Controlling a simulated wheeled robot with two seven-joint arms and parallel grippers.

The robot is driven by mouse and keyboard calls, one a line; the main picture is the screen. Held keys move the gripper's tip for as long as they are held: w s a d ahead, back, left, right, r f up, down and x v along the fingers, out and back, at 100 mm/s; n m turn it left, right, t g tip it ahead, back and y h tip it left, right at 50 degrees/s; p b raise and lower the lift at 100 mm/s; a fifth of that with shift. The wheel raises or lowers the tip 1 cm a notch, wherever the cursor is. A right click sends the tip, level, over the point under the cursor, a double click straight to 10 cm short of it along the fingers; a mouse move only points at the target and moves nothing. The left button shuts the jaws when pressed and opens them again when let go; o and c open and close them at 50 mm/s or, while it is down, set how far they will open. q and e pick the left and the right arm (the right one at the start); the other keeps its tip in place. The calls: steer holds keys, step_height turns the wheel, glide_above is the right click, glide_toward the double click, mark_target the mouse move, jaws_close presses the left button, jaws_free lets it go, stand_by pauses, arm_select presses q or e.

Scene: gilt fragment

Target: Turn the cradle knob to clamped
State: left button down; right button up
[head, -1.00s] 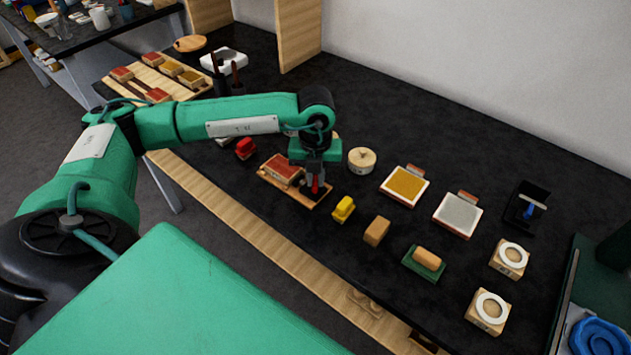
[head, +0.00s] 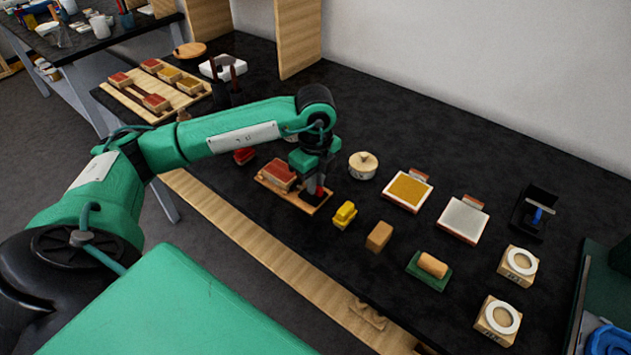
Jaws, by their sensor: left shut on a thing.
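The cradle (head: 300,205) is a wooden board near the table's front edge, with a reddish block (head: 279,174) on its left part. The red knob (head: 319,191) is at its right end, on a dark patch. My left gripper (head: 313,187) points down over that end, shut on the knob. Its fingers and the knob partly hide each other, and I cannot read the knob's setting. My right gripper is out of view.
A yellow block (head: 344,214) and a tan block (head: 379,236) lie just right of the cradle. A round lidded pot (head: 363,165) stands behind. A red piece (head: 244,155) lies to the left.

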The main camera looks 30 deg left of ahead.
arm_select(q)
steer(key=shift+r+n, duration=0.1)
steer(key=shift+n, duration=0.6)
steer(key=c, duration=1.4)
jaws_free()
steer(key=shift+c, duration=0.2)
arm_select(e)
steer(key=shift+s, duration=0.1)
